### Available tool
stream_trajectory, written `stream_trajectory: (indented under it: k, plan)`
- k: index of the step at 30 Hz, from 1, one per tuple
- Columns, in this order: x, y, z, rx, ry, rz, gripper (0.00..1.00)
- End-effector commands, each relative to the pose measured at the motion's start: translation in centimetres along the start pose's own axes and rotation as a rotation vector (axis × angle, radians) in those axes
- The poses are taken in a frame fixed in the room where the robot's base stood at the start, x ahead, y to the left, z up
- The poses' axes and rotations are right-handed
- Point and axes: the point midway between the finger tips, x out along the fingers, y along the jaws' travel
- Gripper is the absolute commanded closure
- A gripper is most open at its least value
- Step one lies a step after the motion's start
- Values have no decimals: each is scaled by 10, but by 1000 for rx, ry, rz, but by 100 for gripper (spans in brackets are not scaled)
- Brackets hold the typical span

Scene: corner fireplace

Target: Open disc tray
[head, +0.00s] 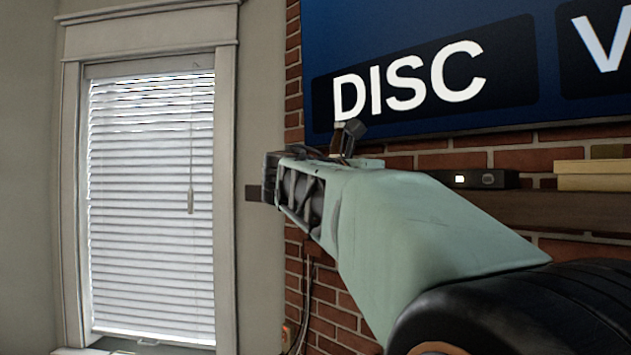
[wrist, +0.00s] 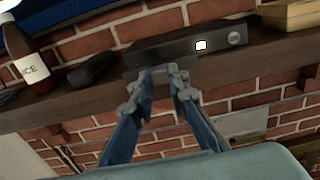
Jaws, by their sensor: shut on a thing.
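The disc player (wrist: 187,50) is a slim black box on a wooden mantel, with a white lit square and a round button at the right of its front. It also shows in the head view (head: 486,179), where my arm hides its left part. My gripper (wrist: 165,74) is at the lower left front of the player in the wrist view, its fingertips close together. It is shut on a dark piece at the player's front, which appears to be the disc tray (wrist: 133,73). The fingers partly cover it, so how far it stands out is unclear.
The mantel (wrist: 50,101) also carries a bottle (wrist: 32,66), a dark rounded object (wrist: 92,69) and a yellowish box (wrist: 290,14). A screen (head: 420,70) reading "DISC" hangs above. A brick wall lies below the mantel. A window (head: 150,205) is at the left.

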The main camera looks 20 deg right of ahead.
Motion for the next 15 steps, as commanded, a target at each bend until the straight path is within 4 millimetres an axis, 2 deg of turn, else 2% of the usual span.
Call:
stream_trajectory:
  k: [14,15]
  plan:
    - [-6,0,0,-2,-1,0,100]
    - [-6,0,0,-2,-1,0,84]
